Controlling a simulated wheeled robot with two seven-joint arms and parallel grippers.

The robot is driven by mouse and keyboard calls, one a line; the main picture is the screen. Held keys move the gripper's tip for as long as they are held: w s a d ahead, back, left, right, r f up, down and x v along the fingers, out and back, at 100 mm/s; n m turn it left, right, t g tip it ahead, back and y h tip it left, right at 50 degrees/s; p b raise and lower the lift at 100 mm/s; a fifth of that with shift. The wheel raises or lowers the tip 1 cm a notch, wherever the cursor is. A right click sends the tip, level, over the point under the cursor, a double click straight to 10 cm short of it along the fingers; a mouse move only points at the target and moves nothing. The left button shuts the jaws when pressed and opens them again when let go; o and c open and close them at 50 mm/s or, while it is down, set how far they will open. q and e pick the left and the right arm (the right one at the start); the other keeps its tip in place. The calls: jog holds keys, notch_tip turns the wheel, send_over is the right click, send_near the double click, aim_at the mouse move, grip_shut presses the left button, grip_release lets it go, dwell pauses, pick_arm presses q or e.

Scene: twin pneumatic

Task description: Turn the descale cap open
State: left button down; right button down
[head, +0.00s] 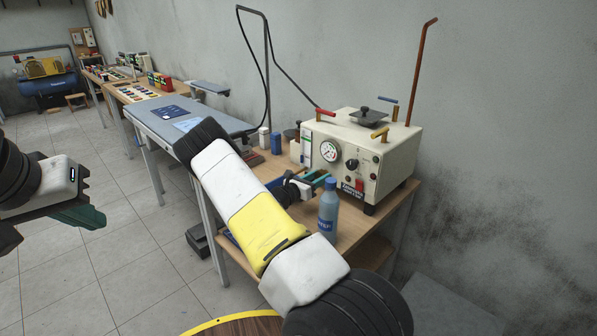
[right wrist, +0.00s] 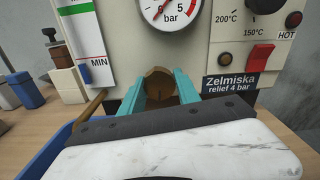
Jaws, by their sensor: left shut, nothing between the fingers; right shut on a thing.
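The cream steam-generator box (head: 392,160) stands on a wooden bench, with a gauge, a dial and a red switch on its front. The descale cap (right wrist: 158,82) is a brown, brass-like round piece low on the front, under the gauge. My right gripper (head: 321,179) has its teal fingers on both sides of this cap and is shut on it. In the head view the cap is hidden by my right gripper and arm. My left gripper (head: 88,218) is shut and empty at the far left, away from the bench.
A blue bottle (head: 327,212) stands on the bench close to my right gripper. A blue tray (right wrist: 62,137) lies below it at the left. A red switch (right wrist: 260,56) is right of the cap. A grey ironing table (head: 165,110) stands further left.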

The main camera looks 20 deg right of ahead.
jog(key=shift+n, duration=0.5)
jog(key=shift+f, duration=0.1)
jog(key=c, duration=0.9)
grip_release()
jog(key=shift+a, duration=0.1)
jog(key=v, duration=0.7)
jog(key=shift+s+a, duration=0.15)
jog(key=shift+a, duration=0.15)
